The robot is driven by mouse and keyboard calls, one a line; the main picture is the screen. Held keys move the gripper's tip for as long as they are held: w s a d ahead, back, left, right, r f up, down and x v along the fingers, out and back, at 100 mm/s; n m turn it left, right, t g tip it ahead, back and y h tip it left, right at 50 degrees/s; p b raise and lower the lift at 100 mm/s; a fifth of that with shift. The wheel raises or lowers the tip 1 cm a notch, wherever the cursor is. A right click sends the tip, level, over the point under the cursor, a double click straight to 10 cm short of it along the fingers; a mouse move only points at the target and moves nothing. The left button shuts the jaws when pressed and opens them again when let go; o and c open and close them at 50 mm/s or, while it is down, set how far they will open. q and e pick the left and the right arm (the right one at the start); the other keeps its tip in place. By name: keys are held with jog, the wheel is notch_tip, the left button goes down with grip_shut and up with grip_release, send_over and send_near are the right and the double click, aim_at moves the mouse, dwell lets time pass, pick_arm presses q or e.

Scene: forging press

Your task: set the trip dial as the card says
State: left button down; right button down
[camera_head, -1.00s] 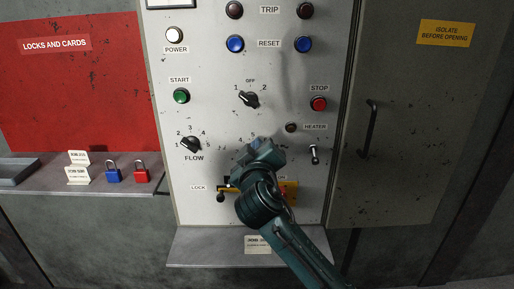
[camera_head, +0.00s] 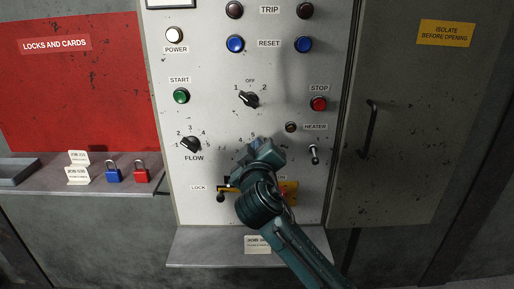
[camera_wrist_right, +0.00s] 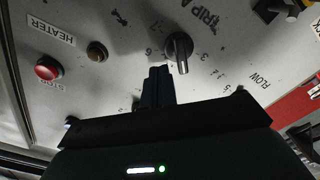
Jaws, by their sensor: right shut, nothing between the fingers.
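The trip dial (camera_wrist_right: 180,52), a black knob with a pale pointer line, shows upside down in the right wrist view. Numbers ring it, and part of a TRIP label lies above it in that picture. In the head view my right arm hides it. My right gripper (camera_wrist_right: 157,75) is shut and empty, its tips beside the knob; I cannot tell whether they touch it. It also shows in the head view (camera_head: 258,146). My left gripper is not in view.
A flow dial (camera_head: 191,145), selector switch (camera_head: 249,99), stop button (camera_head: 319,104), heater lamp (camera_head: 291,127) and toggle (camera_head: 314,155) surround the arm. A yellow lock bar (camera_head: 291,187) lies partly behind it. Cards (camera_head: 77,175) and padlocks (camera_head: 113,172) stand on the left shelf.

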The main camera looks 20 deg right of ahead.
jog(key=shift+w+a+f+b, duration=0.15)
jog(key=shift+a+f+b, duration=0.25)
jog(key=shift+a, duration=0.1)
dwell(0.6)
jog(key=shift+a+f, duration=0.15)
jog(key=shift+f, duration=0.15)
dwell(0.9)
jog(key=shift+r, duration=0.1)
jog(key=r+p+v, duration=0.1)
jog(key=p+v, duration=0.1)
jog(key=v, duration=0.6)
jog(key=shift+s+d, duration=0.3)
jog(key=shift+d, duration=0.05)
dwell(0.5)
